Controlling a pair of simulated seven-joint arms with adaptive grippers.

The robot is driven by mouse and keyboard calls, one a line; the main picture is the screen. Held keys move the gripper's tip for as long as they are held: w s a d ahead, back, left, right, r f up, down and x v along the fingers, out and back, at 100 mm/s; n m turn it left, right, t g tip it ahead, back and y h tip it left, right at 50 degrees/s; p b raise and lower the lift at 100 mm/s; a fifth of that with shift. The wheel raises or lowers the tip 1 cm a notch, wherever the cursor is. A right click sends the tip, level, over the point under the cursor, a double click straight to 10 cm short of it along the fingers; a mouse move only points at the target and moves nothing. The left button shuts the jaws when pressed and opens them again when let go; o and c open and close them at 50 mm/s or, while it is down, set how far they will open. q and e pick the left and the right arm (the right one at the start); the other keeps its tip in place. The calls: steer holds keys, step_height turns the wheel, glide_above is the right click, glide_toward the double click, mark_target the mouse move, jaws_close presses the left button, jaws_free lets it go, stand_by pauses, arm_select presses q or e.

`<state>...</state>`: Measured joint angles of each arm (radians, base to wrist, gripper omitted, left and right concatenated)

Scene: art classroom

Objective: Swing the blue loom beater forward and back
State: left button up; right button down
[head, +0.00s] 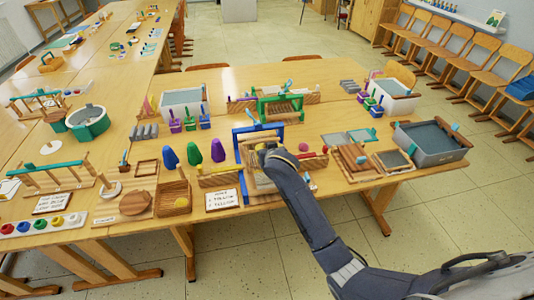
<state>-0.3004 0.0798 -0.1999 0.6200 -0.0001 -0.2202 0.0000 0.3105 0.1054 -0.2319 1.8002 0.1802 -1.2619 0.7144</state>
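The blue loom (238,142) stands near the front edge of the table, with an upright blue frame and a light wooden body. Its beater cannot be clearly told apart from the rest of the blue frame at this size. My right gripper (268,153) is at the loom's front right, over its wooden part. The arm hides much of the loom's lower right side. The fingers are too small and covered to show whether they are open or shut, or touching the loom. My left gripper is not in view.
A green loom (266,108) stands just behind. Purple, green and blue cones (193,154) and a wooden box (174,198) are to the left. Wooden frames (350,160) and a grey tub (432,158) are to the right. A lettered card (224,200) lies in front.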

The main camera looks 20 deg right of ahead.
step_height(320, 180, up, 9)
steer(key=f+m, duration=0.4)
steer(key=m, duration=0.8)
steer(key=f+m+t, duration=0.1)
steer(key=f+m, duration=0.3)
steer(key=m, duration=0.8)
steer(key=s+f+m+t, duration=0.1)
steer(key=f+m, duration=0.3)
steer(key=m, duration=0.7)
steer(key=shift+s+d+f+m, duration=0.1)
steer(key=shift+d+f+m, duration=0.2)
steer(key=shift+f+m, duration=0.1)
steer(key=shift+x, duration=4.5)
